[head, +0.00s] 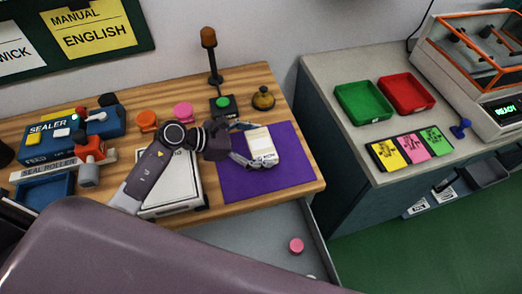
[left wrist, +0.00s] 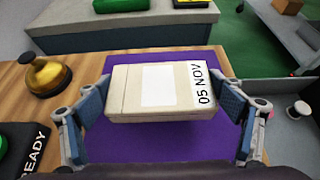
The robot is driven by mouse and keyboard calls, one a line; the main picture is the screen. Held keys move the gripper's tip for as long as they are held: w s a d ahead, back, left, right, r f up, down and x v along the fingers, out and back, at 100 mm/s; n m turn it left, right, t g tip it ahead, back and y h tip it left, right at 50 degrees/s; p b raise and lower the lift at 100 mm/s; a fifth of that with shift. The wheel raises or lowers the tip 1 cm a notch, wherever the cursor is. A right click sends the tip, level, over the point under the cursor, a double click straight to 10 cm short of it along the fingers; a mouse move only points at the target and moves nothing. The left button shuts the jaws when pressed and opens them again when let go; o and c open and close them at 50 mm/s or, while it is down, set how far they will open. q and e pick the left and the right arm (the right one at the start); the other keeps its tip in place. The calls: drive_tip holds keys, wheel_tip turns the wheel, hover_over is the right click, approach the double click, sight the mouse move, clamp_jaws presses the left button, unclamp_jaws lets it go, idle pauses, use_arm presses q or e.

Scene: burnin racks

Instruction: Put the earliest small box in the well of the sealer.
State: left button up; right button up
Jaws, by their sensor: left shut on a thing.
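My left gripper (head: 240,148) is shut on a small cream box (head: 262,145) above the purple mat (head: 290,170). In the left wrist view the box (left wrist: 158,92) sits between the two blue finger pads of the gripper (left wrist: 163,110); it has a blank white label and a strip reading "05 NOV". The blue sealer (head: 75,138) stands at the left of the wooden bench, with a seal roller and a blue tray (head: 45,190) in front of it. I cannot tell which blue part is the well. My right gripper is not in view.
A brass bell (head: 263,98), a green-button box (head: 223,107) and an amber lamp (head: 209,40) stand behind the mat. A white device (head: 172,190) lies under my left arm. Green (head: 362,103) and red (head: 406,94) trays sit on the right counter. A drawer is open below the bench.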

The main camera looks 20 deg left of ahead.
sight(261, 153)
use_arm(q)
drive_tip(key=shift+f, duration=2.05)
drive_tip(key=shift+f, duration=0.1)
drive_tip(key=o, duration=0.7)
drive_tip(key=shift+f, duration=0.1)
drive_tip(key=o, duration=0.4)
